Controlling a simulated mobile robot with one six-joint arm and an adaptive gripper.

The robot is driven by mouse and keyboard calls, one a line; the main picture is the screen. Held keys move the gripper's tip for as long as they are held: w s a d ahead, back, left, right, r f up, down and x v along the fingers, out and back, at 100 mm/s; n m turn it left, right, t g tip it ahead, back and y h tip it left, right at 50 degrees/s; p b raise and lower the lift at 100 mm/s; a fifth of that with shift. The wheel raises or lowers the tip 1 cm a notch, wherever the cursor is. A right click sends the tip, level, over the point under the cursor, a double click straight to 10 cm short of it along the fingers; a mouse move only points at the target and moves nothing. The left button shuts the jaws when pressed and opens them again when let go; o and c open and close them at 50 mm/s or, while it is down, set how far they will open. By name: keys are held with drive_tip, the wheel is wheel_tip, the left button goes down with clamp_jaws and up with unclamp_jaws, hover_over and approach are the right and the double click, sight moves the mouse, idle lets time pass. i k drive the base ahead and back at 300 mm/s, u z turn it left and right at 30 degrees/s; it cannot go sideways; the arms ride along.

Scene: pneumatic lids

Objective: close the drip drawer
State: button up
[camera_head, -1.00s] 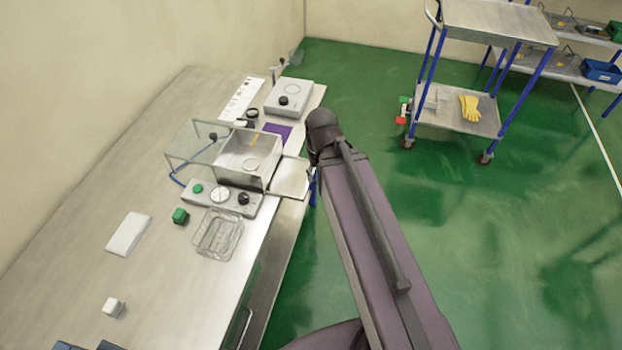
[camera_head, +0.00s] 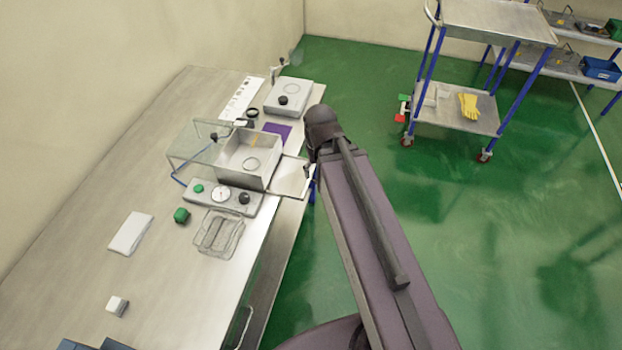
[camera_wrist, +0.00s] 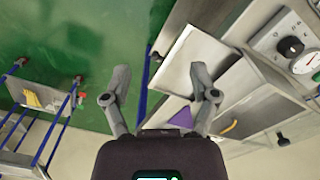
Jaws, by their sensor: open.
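The drip drawer (camera_head: 289,178) is a flat, pale metal tray sticking out to the right from under the open-topped steel box (camera_head: 248,158) on the bench. In the wrist view, the drawer (camera_wrist: 187,68) is a light panel beside the box (camera_wrist: 255,95), pulled out. My gripper (camera_wrist: 158,86) is open and empty. Its right finger overlaps the drawer's lower edge in the wrist view; I cannot tell whether they touch. In the head view my gripper is mostly hidden behind my arm, by the drawer's outer edge.
A clear lid (camera_head: 197,145) stands open left of the box. A control panel (camera_head: 220,195) with knobs and a wire basket (camera_head: 218,233) are in front. A purple pad (camera_head: 277,131) and a scale-like unit (camera_head: 288,97) lie behind. A trolley (camera_head: 455,108) stands off right; the floor between is clear.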

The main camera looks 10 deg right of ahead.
sight(288, 180)
drive_tip(key=z, duration=1.05)
drive_tip(key=k, duration=0.85)
drive_tip(key=u, duration=0.65)
